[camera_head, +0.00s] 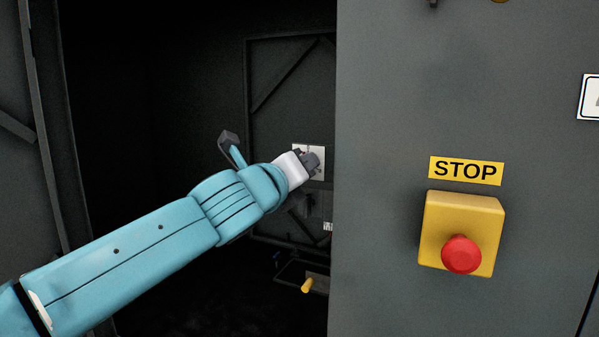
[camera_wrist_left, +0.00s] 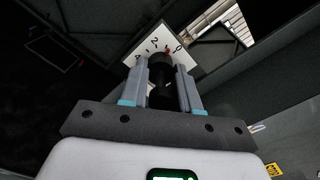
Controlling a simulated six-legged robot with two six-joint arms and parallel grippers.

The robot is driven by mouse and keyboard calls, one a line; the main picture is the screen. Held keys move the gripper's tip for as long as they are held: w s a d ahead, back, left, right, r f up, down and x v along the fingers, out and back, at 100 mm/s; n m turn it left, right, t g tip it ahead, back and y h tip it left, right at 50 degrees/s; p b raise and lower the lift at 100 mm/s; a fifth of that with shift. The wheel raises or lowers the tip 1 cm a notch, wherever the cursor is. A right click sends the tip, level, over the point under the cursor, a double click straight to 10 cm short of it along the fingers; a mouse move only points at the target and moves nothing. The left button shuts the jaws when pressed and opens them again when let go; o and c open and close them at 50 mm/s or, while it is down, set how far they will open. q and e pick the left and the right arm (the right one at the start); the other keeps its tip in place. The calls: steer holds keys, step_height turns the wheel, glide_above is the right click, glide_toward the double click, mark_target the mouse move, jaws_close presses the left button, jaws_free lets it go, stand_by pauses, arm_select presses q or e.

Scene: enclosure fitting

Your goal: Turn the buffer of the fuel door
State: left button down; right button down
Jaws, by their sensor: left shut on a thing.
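My left gripper (camera_head: 311,160) reaches into the dark opening, in front of a white dial plate (camera_head: 321,150). In the left wrist view the left gripper (camera_wrist_left: 161,76) has its two grey fingers on either side of a black round knob (camera_wrist_left: 161,72) and is shut on it. The dial plate (camera_wrist_left: 205,50) behind carries numbers, with 0, 2 and 4 readable, and a small red mark close to the knob. The fingers hide part of the knob and plate. I cannot tell for sure which part is the fuel door. My right gripper is not in view.
A grey panel (camera_head: 385,120) stands right of the opening, with a yellow STOP label (camera_head: 466,171) and a yellow box (camera_head: 436,237) with a red button (camera_head: 461,254). Below the gripper is a yellow handle (camera_head: 308,285). A dark frame edge (camera_head: 40,120) bounds the left side.

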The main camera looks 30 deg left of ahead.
arm_select(q)
steer(key=shift+a+r+n+b, duration=0.15)
steer(key=shift+n+b, duration=1.4)
steer(key=shift+n, duration=3.7)
steer(key=shift+d+r+n+b, duration=0.15)
steer(key=shift+n+b, duration=1.4)
steer(key=shift+n, duration=3.75)
steer(key=shift+a+r+n+b, duration=0.2)
steer(key=shift+n+b, duration=1.35)
steer(key=shift+n, duration=3.7)
